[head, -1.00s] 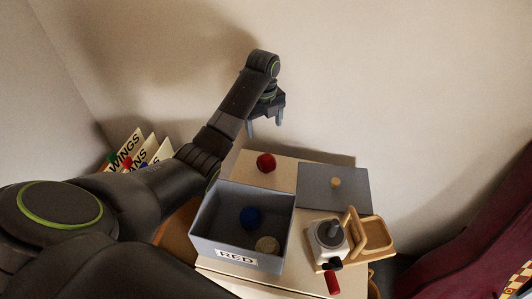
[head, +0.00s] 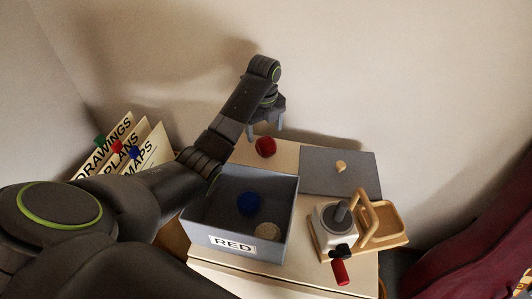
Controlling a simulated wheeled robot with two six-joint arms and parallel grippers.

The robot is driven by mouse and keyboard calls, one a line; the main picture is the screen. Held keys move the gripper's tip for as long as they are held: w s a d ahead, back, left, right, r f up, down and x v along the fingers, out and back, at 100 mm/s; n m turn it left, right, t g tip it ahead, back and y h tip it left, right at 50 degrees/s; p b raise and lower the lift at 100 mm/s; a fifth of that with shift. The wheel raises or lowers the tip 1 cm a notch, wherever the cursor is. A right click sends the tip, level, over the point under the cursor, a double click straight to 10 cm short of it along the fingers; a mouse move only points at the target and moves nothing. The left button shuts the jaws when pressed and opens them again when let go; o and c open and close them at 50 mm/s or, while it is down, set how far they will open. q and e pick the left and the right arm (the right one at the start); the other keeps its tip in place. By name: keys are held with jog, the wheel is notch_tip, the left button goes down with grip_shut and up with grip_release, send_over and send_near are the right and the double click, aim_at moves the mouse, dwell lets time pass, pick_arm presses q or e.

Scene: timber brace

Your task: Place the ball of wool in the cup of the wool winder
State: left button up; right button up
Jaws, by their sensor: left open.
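A red ball of wool (head: 265,147) lies on the cabinet top behind the grey box. My left gripper (head: 264,133) is open and empty, its fingers pointing down just above and behind the red ball; I cannot tell whether they touch it. The wool winder (head: 332,222) stands at the right front on a wooden base, with a grey post, a red-handled crank (head: 341,271) and a wooden cup or tray (head: 384,222) at its right. A blue ball (head: 248,203) and a cream ball (head: 267,231) lie inside the grey box. My right gripper is not in view.
The open grey box (head: 232,245), labelled RED, stands between my left arm and the winder. A flat grey lid (head: 341,182) with a knob lies behind the winder. Folders (head: 127,148) stand at the left. The wall is close behind the cabinet.

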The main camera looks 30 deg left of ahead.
aim_at(267, 140)
pick_arm(q)
jog(key=f, duration=0.5)
jog(key=f+p, duration=0.1)
jog(key=f, duration=0.1)
jog(key=shift+w+d+f, duration=0.15)
jog(key=shift+w+d, duration=0.05)
jog(key=shift+w, duration=0.15)
jog(key=shift+c, duration=0.5)
jog(key=c, duration=1)
jog(key=shift+c, duration=0.2)
notch_tip(267, 140, up, 10)
